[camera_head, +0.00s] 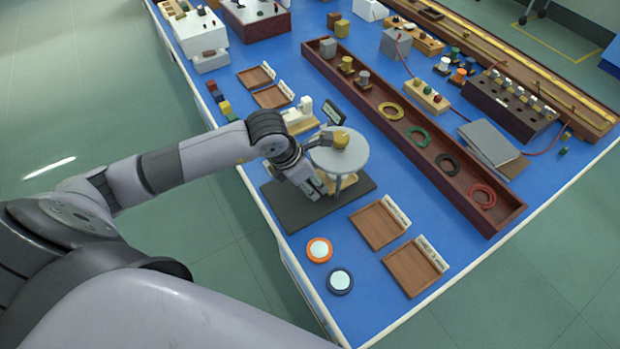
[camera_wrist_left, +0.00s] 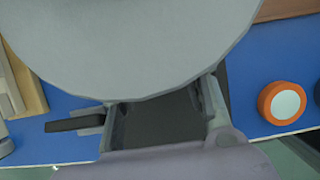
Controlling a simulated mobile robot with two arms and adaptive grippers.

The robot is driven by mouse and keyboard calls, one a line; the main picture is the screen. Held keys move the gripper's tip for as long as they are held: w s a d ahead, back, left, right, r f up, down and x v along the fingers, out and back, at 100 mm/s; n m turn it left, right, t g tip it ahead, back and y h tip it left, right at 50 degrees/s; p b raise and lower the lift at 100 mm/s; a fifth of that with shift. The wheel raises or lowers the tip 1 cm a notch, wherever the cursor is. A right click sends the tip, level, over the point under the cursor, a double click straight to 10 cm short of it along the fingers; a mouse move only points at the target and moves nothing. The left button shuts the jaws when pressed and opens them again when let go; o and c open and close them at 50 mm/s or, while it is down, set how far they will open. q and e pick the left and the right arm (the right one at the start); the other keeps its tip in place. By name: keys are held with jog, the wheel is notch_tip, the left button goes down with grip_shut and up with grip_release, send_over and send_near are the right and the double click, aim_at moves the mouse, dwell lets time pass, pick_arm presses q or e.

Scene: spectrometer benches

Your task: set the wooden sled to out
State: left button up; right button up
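A round grey disc (camera_head: 352,157) stands raised over a dark mat (camera_head: 288,208), with a yellow block (camera_head: 340,137) at its upper edge. A pale wooden piece (camera_head: 347,182) shows below the disc, mostly hidden; I cannot tell for sure that it is the sled. My left gripper (camera_head: 318,188) is low over the mat, just left of the disc. In the left wrist view its fingers (camera_wrist_left: 160,112) stand apart with only dark surface between them, and the disc (camera_wrist_left: 125,45) hides their tips. Contact cannot be seen. My right gripper is not in view.
A pale wooden stand with a white part (camera_head: 300,118) is just behind the gripper. Wooden trays (camera_head: 380,223) and orange and dark round pieces (camera_head: 319,250) lie nearer the front. A long red-brown trough (camera_head: 440,165) runs along the right. Blue table is clear between them.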

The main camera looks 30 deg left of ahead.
pick_arm(q)
grip_shut()
dwell(0.4)
dwell(0.4)
